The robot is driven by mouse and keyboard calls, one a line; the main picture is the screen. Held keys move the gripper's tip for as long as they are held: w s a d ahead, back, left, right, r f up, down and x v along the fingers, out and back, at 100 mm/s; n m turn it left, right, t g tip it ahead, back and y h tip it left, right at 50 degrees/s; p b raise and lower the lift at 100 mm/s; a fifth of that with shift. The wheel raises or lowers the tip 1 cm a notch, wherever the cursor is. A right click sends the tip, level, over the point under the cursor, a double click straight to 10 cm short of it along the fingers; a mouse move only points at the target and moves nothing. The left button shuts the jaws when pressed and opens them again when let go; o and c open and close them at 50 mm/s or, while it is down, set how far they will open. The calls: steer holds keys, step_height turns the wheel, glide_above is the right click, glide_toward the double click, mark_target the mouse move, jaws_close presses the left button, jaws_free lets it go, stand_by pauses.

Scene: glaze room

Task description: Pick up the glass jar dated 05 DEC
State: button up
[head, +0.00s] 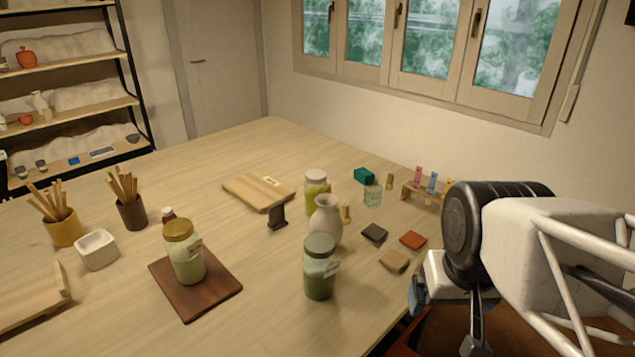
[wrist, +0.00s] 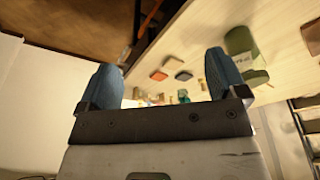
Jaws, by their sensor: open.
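Three lidded glass jars stand on the table, and no date is readable on any. One with a dark grey lid and green contents (head: 319,270) is at front centre, with a pale tag at its right. A gold-lidded one with pale green contents (head: 187,259) stands on a brown board (head: 215,297), also tagged. A white-lidded one with yellow-green contents (head: 311,203) is partly hidden behind a vase. My gripper (head: 417,294) is open and empty, right of the grey-lidded jar. In the wrist view its blue fingers (wrist: 164,80) are apart; a labelled green jar (wrist: 240,42) is beyond the right finger.
A pale vase (head: 326,226) stands close behind the grey-lidded jar. Tiles (head: 413,240) and a test-tube rack (head: 424,196) lie to the right. Brush pots (head: 132,214) and a white dish (head: 96,250) are at left. Table between the two front jars is clear.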

steer(key=shift+o, duration=0.2)
stand_by(0.5)
steer(key=w+v, duration=0.1)
steer(key=v, duration=0.4)
steer(key=w+a+r+n+t+h, duration=0.1)
steer(key=w+a+n+h, duration=0.25)
steer(key=w+n, duration=0.75)
steer(key=w+a+r+n+t+h, duration=0.15)
steer(key=w+a+n+h, duration=0.35)
steer(key=w, duration=1.2)
steer(key=w+a+f+n+t, duration=0.2)
steer(key=w+a+n+t, duration=0.3)
steer(key=w+a+n, duration=0.9)
step_height(320, 180, down, 10)
steer(key=w+a+m, duration=0.1)
steer(key=w, duration=0.1)
steer(key=shift+a+t, duration=0.3)
steer(key=shift+t, duration=0.05)
steer(key=shift+f+m, duration=0.1)
steer(key=shift+m, duration=0.2)
